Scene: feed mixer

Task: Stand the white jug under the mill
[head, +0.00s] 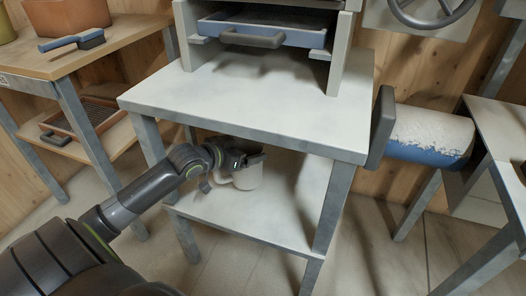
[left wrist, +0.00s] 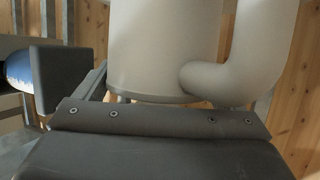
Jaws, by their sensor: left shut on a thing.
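The white jug (head: 248,177) is under the table top, over the left part of the lower shelf. My left gripper (head: 238,160) reaches in from the left and is shut on the jug. In the left wrist view the jug (left wrist: 150,50) stands large beyond the gripper (left wrist: 160,118), with its curved handle to the right. I cannot tell whether its base touches the shelf. My right gripper is out of view. I cannot clearly make out which thing is the mill.
The table top (head: 230,100) overhangs the lower shelf (head: 265,222), with legs around it. A frame with a blue tray (head: 265,30) stands on top. A blue and white drum (head: 430,135) with a dark end plate is at right. A brush (head: 72,40) lies on the left bench.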

